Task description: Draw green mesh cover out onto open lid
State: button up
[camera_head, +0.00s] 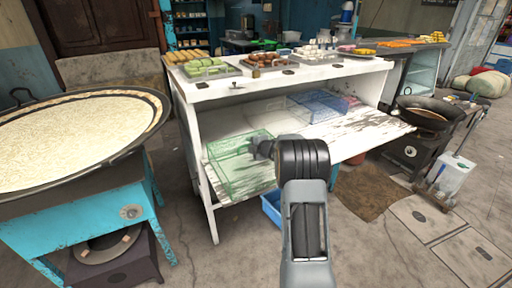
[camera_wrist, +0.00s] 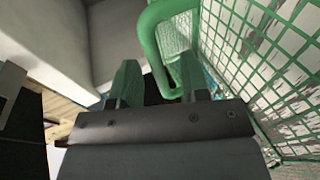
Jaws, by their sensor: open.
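The green mesh cover (camera_head: 232,168) is a see-through box at the left end of the white cabinet's compartment. It rests at the left end of the open lid (camera_head: 350,134), a worn white board folded down at the front; how far it reaches inside is unclear. My gripper (camera_head: 260,148) is at the cover's right side, its fingers mostly hidden by my wrist in the head view. In the wrist view my gripper (camera_wrist: 158,84) is open. The cover's green handle loop (camera_wrist: 152,40) comes down between the fingertips. The mesh (camera_wrist: 270,60) fills the right side.
A blue mesh cover (camera_head: 318,104) sits deeper in the compartment, to the right. Trays of sweets (camera_head: 207,70) stand on the cabinet top. A wide pan (camera_head: 75,140) is at the left and a dark wok (camera_head: 428,112) at the right. A blue bin (camera_head: 271,208) stands below the lid.

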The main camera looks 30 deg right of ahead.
jog(key=v, duration=1.3)
jog(key=shift+s, duration=0.15)
jog(key=shift+s+d, duration=0.1)
